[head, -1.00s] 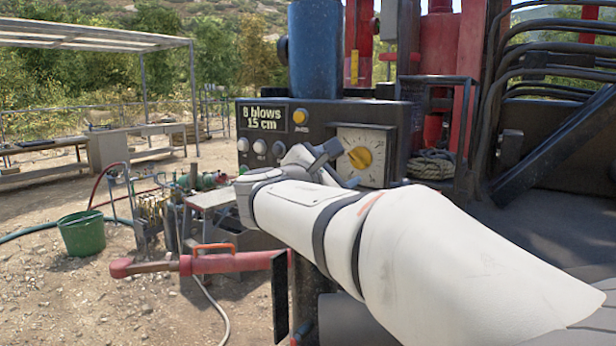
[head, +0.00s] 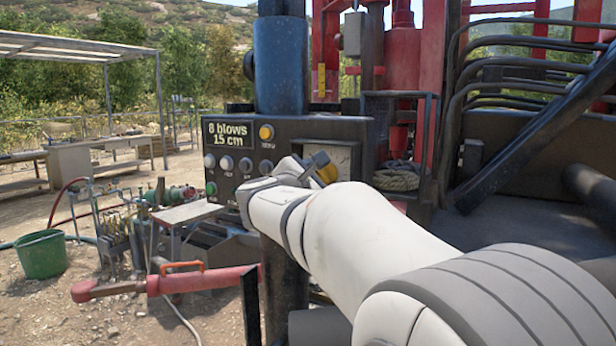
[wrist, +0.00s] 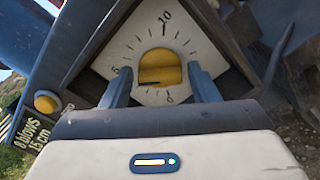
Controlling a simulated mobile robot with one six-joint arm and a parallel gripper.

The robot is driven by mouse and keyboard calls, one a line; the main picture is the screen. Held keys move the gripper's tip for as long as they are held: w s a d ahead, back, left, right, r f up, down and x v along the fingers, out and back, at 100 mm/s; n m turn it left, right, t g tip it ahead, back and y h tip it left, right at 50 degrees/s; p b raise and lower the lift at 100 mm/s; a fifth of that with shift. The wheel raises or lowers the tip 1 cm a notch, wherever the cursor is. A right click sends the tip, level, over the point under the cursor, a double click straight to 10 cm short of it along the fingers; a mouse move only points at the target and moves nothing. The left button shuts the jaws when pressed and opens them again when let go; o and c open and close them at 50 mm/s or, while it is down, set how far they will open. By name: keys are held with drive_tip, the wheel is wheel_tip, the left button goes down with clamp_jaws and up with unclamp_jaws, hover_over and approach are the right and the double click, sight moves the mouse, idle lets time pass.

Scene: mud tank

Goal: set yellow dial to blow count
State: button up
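The yellow dial (wrist: 160,66) sits on a white scale plate (wrist: 190,40) in the wrist view. I read a 10 at the top, a 5 at the left and a 0 below right; which mark the dial points to I cannot tell. My gripper (wrist: 159,72) is open, one finger on each side of the dial, with gaps between fingers and dial. In the head view my gripper (head: 318,163) partly hides the yellow dial (head: 328,173) and its plate (head: 342,158). The display (head: 228,133) on the dark panel reads "8 blows 15 cm".
A yellow button (head: 266,132) and several pale knobs (head: 227,163) are on the panel left of the dial. A blue cylinder (head: 281,65) stands above it.

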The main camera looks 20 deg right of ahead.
drive_tip(key=c, duration=0.7)
drive_tip(key=shift+f+b, duration=0.1)
drive_tip(key=shift+b, duration=0.25)
drive_tip(key=m+b, duration=0.1)
drive_tip(key=b, duration=0.1)
drive_tip(key=shift+f+m+b, duration=0.25)
drive_tip(key=shift+m+b, duration=0.15)
drive_tip(key=m+b, duration=0.2)
drive_tip(key=b, duration=0.2)
drive_tip(key=shift+f, duration=0.15)
drive_tip(key=m+b, duration=0.4)
drive_tip(key=b, duration=0.2)
drive_tip(key=shift+m, duration=0.4)
drive_tip(key=m+b, duration=0.3)
drive_tip(key=shift+r+m, duration=0.2)
drive_tip(key=shift+m, duration=0.1)
drive_tip(key=shift+b, duration=0.3)
